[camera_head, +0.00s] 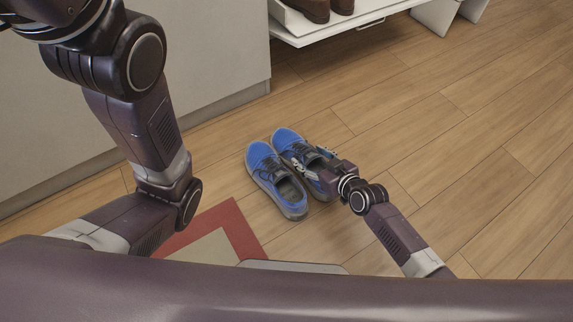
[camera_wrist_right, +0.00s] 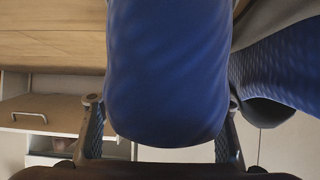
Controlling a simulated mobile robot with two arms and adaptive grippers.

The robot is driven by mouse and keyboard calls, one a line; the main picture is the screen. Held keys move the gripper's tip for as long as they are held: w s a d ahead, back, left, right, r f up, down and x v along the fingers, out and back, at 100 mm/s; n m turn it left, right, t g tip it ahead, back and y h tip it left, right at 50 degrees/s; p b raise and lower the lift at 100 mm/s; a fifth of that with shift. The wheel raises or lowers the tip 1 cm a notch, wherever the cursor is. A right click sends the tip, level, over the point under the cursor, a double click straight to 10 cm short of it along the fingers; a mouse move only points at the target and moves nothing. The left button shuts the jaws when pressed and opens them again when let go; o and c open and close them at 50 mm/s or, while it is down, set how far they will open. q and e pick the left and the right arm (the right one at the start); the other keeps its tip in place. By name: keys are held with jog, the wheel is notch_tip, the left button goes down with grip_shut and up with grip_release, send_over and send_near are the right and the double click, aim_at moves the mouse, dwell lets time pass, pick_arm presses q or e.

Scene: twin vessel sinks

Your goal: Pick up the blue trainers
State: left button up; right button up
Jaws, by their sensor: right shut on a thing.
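The blue trainers stand side by side on the wood floor in the head view, toes pointing up the picture. The left one (camera_head: 266,165) is clear of the gripper. The right one (camera_head: 290,146) has my right gripper (camera_head: 312,163) at its right side. In the right wrist view a blue trainer (camera_wrist_right: 168,70) fills the middle between the two fingers of my right gripper (camera_wrist_right: 163,110), which is shut on it. The other trainer (camera_wrist_right: 285,65) is at the right edge there. I cannot tell whether the held trainer touches the floor. My left arm is in view, but its gripper is not.
A white shoe rack (camera_head: 345,22) with brown shoes (camera_head: 318,8) stands at the top. A grey cabinet side (camera_head: 215,60) is at the upper left. A red-bordered mat (camera_head: 232,222) lies near my base. The floor at right is clear.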

jog(key=c, duration=0.8)
jog(key=shift+a+r, duration=0.1)
jog(key=shift+r, duration=0.05)
jog(key=shift+c, duration=0.9)
jog(key=shift+r, duration=0.15)
